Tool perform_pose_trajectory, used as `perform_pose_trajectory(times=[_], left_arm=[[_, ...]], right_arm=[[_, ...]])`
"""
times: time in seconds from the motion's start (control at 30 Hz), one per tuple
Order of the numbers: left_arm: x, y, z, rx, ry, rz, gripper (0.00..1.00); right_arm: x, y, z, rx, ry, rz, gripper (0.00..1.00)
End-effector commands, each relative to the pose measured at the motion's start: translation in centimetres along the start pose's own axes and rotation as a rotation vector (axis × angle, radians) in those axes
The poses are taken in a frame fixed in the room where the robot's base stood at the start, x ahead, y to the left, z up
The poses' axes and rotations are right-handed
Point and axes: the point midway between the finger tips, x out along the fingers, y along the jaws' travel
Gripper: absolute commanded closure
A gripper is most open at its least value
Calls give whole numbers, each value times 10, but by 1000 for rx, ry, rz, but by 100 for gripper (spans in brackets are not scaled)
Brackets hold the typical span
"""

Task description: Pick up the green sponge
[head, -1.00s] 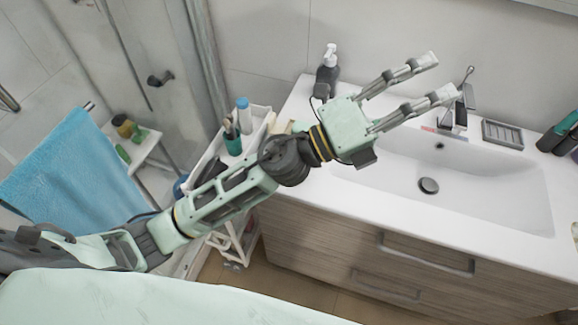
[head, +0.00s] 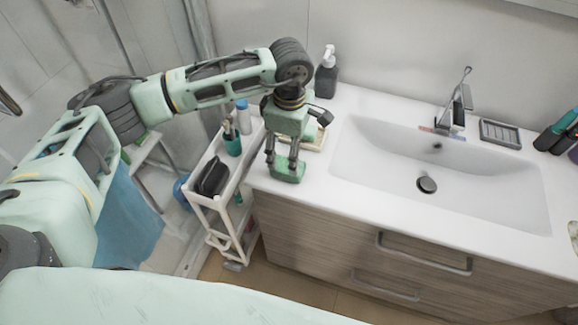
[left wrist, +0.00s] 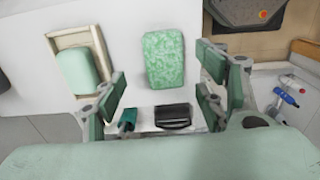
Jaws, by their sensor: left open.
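The green sponge (head: 289,172) lies on the white counter near its left front corner. In the left wrist view the sponge (left wrist: 165,60) is a speckled green block, fully visible and lying lengthwise between the lines of the two fingers. My left gripper (head: 281,160) points down at the sponge, with its fingers apart and nothing held. In the left wrist view the open fingers (left wrist: 160,82) show on either side below the sponge; I cannot tell whether they touch it. My right gripper is in neither view.
A pale green soap in a wooden dish (left wrist: 53,38) sits beside the sponge. A dark pump bottle (head: 326,80) stands behind. The sink basin (head: 380,185) is to the right. A white cart (head: 205,200) with a teal cup (head: 232,144) and a dark case stands left of the counter.

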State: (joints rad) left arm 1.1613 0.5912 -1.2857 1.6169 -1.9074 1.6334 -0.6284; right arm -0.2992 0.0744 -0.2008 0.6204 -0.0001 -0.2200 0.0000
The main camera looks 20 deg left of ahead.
Motion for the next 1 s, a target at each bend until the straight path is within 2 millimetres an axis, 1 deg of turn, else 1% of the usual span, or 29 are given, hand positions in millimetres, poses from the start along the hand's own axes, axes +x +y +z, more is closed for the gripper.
perform_pose_trajectory(times=[0.17,0.27,0.3,0.4,0.5,0.7,1.0], left_arm=[[17,-5,-1,0,-1,-5,35],[32,-8,-2,-1,-2,-5,35],[40,-8,-1,-1,-3,-5,35],[52,-7,-1,-1,-3,-3,35],[58,-6,-1,-1,-4,-1,35],[59,-6,-1,-1,-4,0,36],[58,-6,-1,-1,-5,0,62]], right_arm=[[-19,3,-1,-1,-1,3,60],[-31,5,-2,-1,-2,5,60],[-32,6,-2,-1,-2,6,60],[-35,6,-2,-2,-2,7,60],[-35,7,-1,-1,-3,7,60],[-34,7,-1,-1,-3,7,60],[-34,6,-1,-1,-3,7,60]])
